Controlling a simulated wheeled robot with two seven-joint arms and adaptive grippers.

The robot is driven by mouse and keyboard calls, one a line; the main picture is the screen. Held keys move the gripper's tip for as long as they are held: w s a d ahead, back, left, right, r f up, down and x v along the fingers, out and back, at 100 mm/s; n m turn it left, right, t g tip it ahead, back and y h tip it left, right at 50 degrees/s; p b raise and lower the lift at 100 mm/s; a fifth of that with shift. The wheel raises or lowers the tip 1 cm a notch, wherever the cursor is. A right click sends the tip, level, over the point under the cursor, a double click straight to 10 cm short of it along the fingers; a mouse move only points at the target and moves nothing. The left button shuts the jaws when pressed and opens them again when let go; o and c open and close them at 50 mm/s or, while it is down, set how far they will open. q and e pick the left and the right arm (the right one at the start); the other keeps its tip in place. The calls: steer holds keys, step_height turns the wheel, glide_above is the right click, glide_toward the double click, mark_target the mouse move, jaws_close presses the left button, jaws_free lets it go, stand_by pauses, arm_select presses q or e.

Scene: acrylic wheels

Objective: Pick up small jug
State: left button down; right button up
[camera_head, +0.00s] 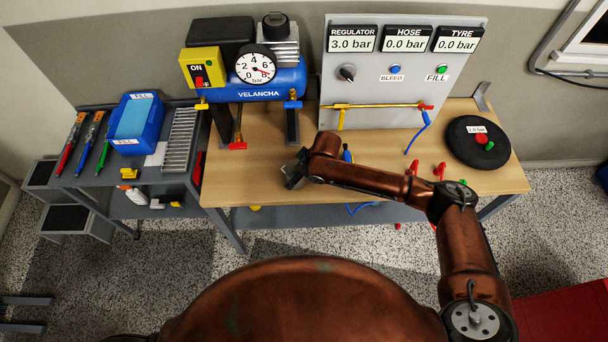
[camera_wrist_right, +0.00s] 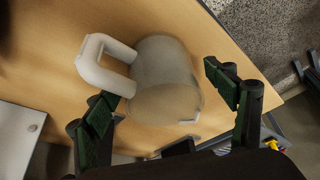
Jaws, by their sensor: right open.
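The small jug (camera_wrist_right: 167,75) shows in the right wrist view as a cloudy, translucent body with a thick white handle on its left side. It is on the wooden tabletop. My right gripper (camera_wrist_right: 168,98) is open, with one green-padded finger on the left by the handle and the other to the right of the jug. Whether a finger touches the jug I cannot tell. In the head view my right gripper (camera_head: 294,170) is over the left part of the wooden table, and I cannot make out the jug there. My left gripper is not in view.
The wooden table (camera_head: 262,190) carries a blue compressor (camera_head: 258,84), an upright gauge panel (camera_head: 375,85) and a black wheel (camera_head: 477,142). A grey side table (camera_head: 95,180) on the left holds a blue bin (camera_head: 136,124) and tools. Red clips (camera_head: 439,171) lie near the front edge.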

steer(key=shift+x, duration=1)
steer(key=c, duration=1.3)
